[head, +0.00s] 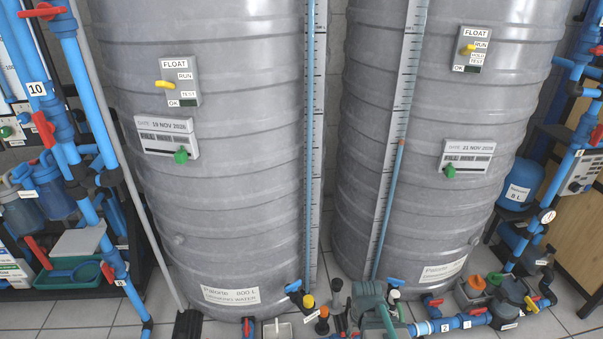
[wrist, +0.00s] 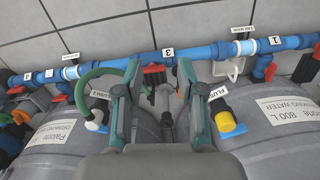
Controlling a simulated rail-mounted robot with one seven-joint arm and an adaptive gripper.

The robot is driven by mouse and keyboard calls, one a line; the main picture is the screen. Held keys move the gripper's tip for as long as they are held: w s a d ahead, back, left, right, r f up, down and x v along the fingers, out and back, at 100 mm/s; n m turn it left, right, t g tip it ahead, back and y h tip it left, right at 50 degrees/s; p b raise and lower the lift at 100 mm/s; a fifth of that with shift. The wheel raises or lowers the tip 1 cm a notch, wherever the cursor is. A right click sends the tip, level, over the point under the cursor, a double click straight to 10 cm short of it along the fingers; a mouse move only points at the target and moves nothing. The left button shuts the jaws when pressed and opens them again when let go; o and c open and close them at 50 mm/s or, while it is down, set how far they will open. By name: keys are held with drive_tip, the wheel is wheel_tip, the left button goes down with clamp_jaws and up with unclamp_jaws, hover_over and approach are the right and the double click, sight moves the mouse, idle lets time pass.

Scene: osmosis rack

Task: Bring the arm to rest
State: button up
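My gripper (wrist: 160,75) shows in the wrist view with its two teal and grey fingers spread apart. It is open, and nothing is visibly clamped. A small grey upright fitting (wrist: 168,112) shows in the gap; it looks to be behind the fingers, but its distance is unclear. A teal and grey body (head: 371,302) low in the head view, in front of the floor pipes, looks like the end of my arm. The fingertips cannot be made out there.
Two grey ribbed tanks, left (head: 215,230) and right (head: 425,215), stand behind. Blue floor pipe (head: 455,323) with red valves runs in front. A yellow-capped fitting (wrist: 225,119) and a green hose (wrist: 92,80) lie beside the fingers. Pipe racks flank both sides.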

drive_tip(key=s+f+g, duration=0.3)
drive_tip(key=s+f, duration=0.1)
drive_tip(key=s, duration=0.7)
drive_tip(key=s+f+g, duration=0.3)
drive_tip(key=s+f, duration=0.2)
drive_tip(key=s, duration=0.5)
drive_tip(key=s+f+g, duration=0.4)
drive_tip(key=s, duration=0.7)
drive_tip(key=w+r+t+p, duration=0.3)
drive_tip(key=w+r+p, duration=0.1)
drive_tip(key=r+p, duration=1.2)
drive_tip(key=p, duration=0.4)
drive_tip(key=shift+w+t, duration=0.15)
drive_tip(key=shift+t, duration=0.15)
